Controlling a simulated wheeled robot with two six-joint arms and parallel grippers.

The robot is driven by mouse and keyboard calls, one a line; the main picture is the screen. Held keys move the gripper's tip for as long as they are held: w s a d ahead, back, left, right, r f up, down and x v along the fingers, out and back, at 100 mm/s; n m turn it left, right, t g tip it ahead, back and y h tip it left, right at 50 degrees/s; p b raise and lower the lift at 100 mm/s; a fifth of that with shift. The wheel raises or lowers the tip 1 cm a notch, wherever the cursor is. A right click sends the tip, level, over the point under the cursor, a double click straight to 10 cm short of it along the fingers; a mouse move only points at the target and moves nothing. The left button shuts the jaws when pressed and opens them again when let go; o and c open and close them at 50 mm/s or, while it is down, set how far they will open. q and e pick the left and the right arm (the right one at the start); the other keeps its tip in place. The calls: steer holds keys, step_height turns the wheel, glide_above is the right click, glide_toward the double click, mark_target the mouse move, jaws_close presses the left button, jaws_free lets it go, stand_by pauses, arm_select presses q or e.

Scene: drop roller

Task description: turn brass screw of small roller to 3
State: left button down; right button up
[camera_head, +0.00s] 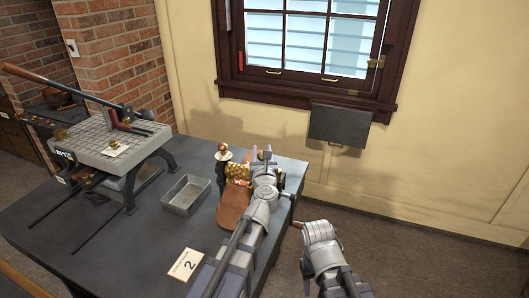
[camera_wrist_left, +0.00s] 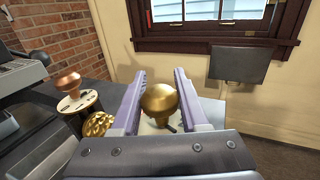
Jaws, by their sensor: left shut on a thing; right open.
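My left gripper (camera_head: 268,156) is over the small drop roller at the right end of the dark table. In the left wrist view its fingers (camera_wrist_left: 160,98) stand on both sides of a round brass screw knob (camera_wrist_left: 160,101) and are shut on it. The patterned brass roller (camera_head: 237,173) sits just left of it and also shows in the wrist view (camera_wrist_left: 98,124). A copper knob (camera_wrist_left: 67,81) on a pale dial disc (camera_wrist_left: 77,102) stands further left, apart from my fingers. Dial marks are unreadable. My right gripper (camera_head: 318,232) is open beside the table's right edge, its fingertips unclear.
A grey metal tray (camera_head: 186,193) lies left of the roller. A card marked 2 (camera_head: 185,265) lies at the front. A larger machine with a long lever (camera_head: 115,150) stands at the left. A dark panel (camera_head: 340,126) is on the wall.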

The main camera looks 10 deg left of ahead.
arm_select(q)
steer(key=n+y, duration=0.1)
steer(key=n+g+y, duration=0.1)
steer(key=y, duration=0.1)
steer(key=n+g+y, duration=0.1)
steer(key=y, duration=0.1)
steer(key=shift+a, duration=0.3)
steer(key=shift+s+a+n+g+y, duration=0.2)
steer(key=shift+n+g+y, duration=0.5)
steer(key=shift+n+y, duration=0.2)
steer(key=shift+s+a+n+g+y, duration=0.2)
steer(key=shift+n+g+y, duration=0.55)
steer(key=shift+y, duration=0.25)
steer(key=shift+c, duration=2.2)
jaws_free()
steer(key=shift+s, duration=0.1)
